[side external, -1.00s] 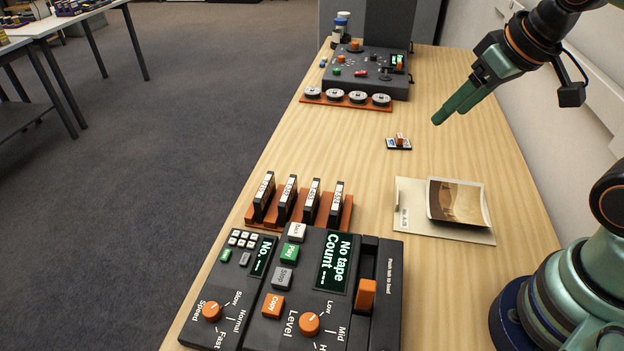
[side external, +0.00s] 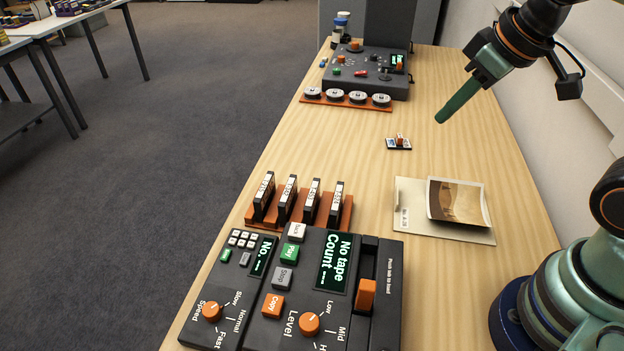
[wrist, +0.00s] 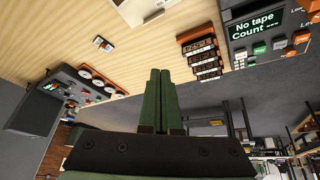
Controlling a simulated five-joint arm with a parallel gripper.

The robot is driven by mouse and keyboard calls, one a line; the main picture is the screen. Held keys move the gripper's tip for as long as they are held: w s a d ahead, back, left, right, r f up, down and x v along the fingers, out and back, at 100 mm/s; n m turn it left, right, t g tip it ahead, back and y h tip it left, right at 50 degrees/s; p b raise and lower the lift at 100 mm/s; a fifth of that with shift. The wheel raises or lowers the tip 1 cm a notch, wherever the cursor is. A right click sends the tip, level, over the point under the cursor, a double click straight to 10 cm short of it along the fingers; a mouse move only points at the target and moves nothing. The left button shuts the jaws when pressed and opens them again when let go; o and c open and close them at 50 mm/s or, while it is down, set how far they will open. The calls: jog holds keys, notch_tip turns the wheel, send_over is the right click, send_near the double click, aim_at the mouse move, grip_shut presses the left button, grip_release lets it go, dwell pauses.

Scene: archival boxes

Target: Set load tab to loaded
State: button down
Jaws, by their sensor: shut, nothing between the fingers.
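The load tab (side external: 366,294) is an orange block in a dark slot at the right of the black tape deck (side external: 393,270), under the words "Push tab to load". The deck's green screen (side external: 335,262) reads "No tape" and "Count ---"; it also shows at the top right in the wrist view (wrist: 257,24). My gripper (side external: 440,119) is shut and empty, high above the table's right side and well away from the tab. In the wrist view its green fingers (wrist: 160,72) lie together. The tab is not visible in the wrist view.
A rack (side external: 334,223) of several cassettes stands behind the deck. A photo in a folder (side external: 413,223) lies to its right. A small block with an orange top (side external: 398,143) sits mid-table. A grey control unit (side external: 352,72) and a reel tray (side external: 346,104) are at the back.

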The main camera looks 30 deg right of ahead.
jog(key=s+a+r+n+g, duration=0.1)
jog(key=s+a+n+g, duration=0.2)
jog(key=a+n, duration=1)
jog(key=r+n+g, duration=0.2)
jog(key=n, duration=1)
send_over(368, 283)
jog(key=shift+f, duration=0.25)
notch_tip(368, 283, down, 14)
jog(key=shift+f, duration=0.1)
jog(key=shift+f, duration=1.8)
